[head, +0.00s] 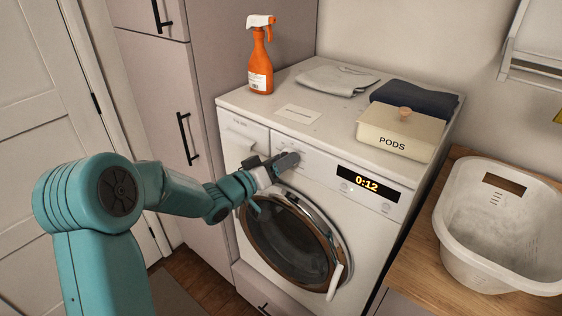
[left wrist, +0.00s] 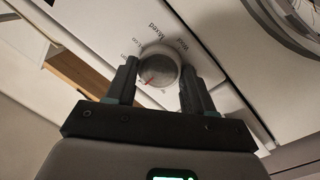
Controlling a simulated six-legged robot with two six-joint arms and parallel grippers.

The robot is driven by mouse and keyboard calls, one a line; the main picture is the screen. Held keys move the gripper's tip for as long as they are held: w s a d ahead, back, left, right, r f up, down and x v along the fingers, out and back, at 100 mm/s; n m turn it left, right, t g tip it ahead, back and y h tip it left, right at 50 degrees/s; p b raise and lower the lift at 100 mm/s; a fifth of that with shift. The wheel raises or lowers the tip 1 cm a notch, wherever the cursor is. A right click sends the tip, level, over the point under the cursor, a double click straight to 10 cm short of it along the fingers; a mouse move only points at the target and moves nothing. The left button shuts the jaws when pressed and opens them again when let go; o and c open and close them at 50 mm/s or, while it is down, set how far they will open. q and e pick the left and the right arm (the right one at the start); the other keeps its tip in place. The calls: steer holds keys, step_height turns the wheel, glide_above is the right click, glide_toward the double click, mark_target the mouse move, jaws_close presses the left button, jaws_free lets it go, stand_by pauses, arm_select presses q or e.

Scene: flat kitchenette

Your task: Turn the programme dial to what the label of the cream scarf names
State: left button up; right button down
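The programme dial (left wrist: 160,68) is a round grey knob with a red mark on the washing machine's panel, seen in the left wrist view. Words around it include "Mixed" and what looks like "Wool"; others are covered or too small. My left gripper (left wrist: 160,78) has one finger on each side of the dial and appears shut on it. In the head view my left gripper (head: 290,160) is at the panel and hides the dial. A folded pale grey-cream cloth (head: 337,80) lies on the machine, possibly the scarf; no label is readable on it. My right gripper is not in view.
The washing machine (head: 320,130) carries an orange spray bottle (head: 261,65), a white card (head: 299,114), a dark folded cloth (head: 415,98) and a cream PODS box (head: 401,132). Its display (head: 367,184) reads 0:12. A white basket (head: 490,262) stands on the wooden counter at right.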

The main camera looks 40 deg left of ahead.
arm_select(q)
steer(key=m+y+b, duration=0.1)
steer(key=m+b, duration=0.6)
steer(key=m, duration=0.1)
steer(key=m+y+b, duration=0.1)
steer(key=m+b, duration=0.6)
steer(key=m, duration=0.1)
steer(key=m+y+b, duration=0.1)
steer(key=m+b, duration=0.7)
steer(key=shift+d+g, duration=0.3)
steer(key=shift+d, duration=0.05)
steer(key=shift+m, duration=0.4)
stand_by(0.4)
steer(key=o, duration=1)
steer(key=shift+s+r, duration=0.1)
steer(key=shift+o, duration=0.2)
